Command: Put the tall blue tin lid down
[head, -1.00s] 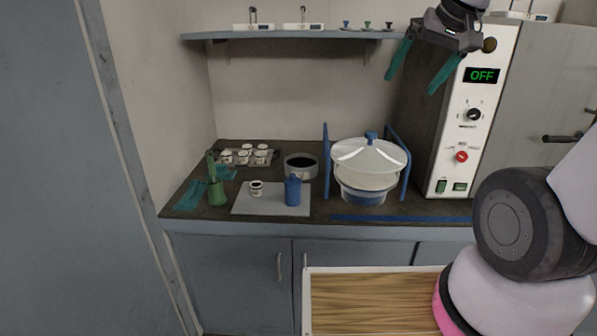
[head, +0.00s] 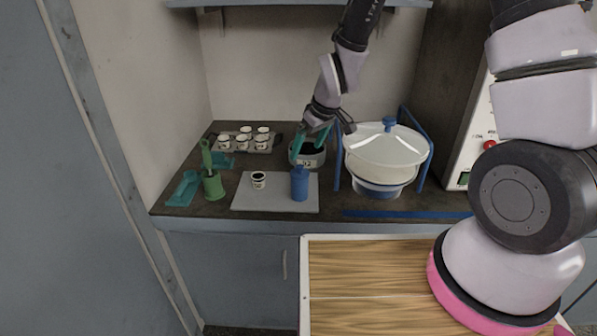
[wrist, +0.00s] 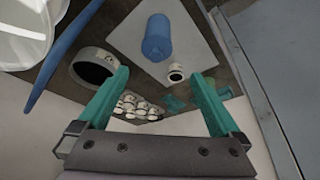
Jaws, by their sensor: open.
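The tall blue tin (head: 300,187) stands upright on a grey mat (head: 247,200) on the counter. A narrower blue lid or knob (head: 299,167) shows at its top; I cannot make out a seam between lid and tin. The tin also shows in the wrist view (wrist: 157,36), beyond my fingertips. My gripper (head: 310,146) is open and empty, with teal fingers, above and behind the tin near a round grey pan (head: 308,161). In the wrist view my gripper (wrist: 160,77) has a wide gap with nothing between its fingers.
A small white jar (head: 258,181) stands left of the tin on the mat. A white lidded pot (head: 387,156) in a blue frame stands to the right. Several white cups on a tray (head: 273,149) and a green holder (head: 213,187) are on the left.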

